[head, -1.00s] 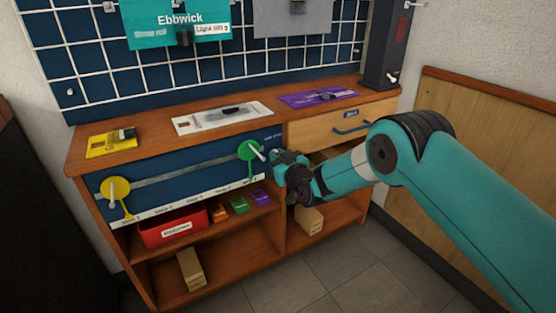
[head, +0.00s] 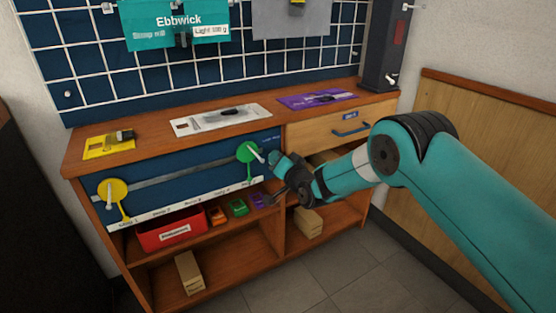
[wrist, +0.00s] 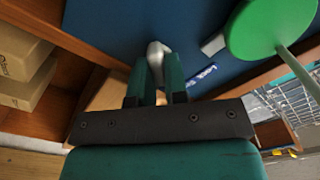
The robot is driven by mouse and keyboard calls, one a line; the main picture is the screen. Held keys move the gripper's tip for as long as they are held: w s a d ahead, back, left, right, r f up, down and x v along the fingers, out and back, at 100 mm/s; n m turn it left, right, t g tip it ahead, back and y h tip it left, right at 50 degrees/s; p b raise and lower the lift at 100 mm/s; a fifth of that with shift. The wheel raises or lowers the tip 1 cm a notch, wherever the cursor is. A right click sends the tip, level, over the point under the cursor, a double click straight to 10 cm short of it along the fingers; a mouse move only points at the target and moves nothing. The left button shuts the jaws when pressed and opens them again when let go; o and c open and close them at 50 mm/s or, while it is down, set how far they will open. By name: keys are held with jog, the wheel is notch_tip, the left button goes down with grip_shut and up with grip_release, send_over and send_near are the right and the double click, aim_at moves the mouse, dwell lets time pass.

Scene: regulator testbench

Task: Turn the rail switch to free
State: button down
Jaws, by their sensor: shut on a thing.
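In the wrist view, a pale grey rounded switch knob (wrist: 157,50) stands on the blue front panel, between the tips of my gripper (wrist: 156,72). The two teal fingers are shut on it and hide its lower part. A small label with blurred lettering (wrist: 203,74) and a light plate (wrist: 213,45) sit to its right. In the head view, my gripper (head: 275,163) is at the right end of the blue panel (head: 170,180), just right of the green disc (head: 247,152).
The green disc also shows close by in the wrist view (wrist: 268,27), with a rod sticking out. A yellow disc (head: 113,190) is at the rail's left end. Below are shelves with a red bin (head: 172,232) and boxes (head: 189,272). A drawer (head: 340,130) is above right.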

jog(key=shift+d+m, duration=0.15)
jog(key=shift+m, duration=0.35)
jog(key=c, duration=1.1)
grip_release()
jog(key=shift+c, duration=0.2)
jog(key=b+v, duration=0.6)
jog(key=v, duration=1.1)
jog(key=shift+s+d, duration=0.1)
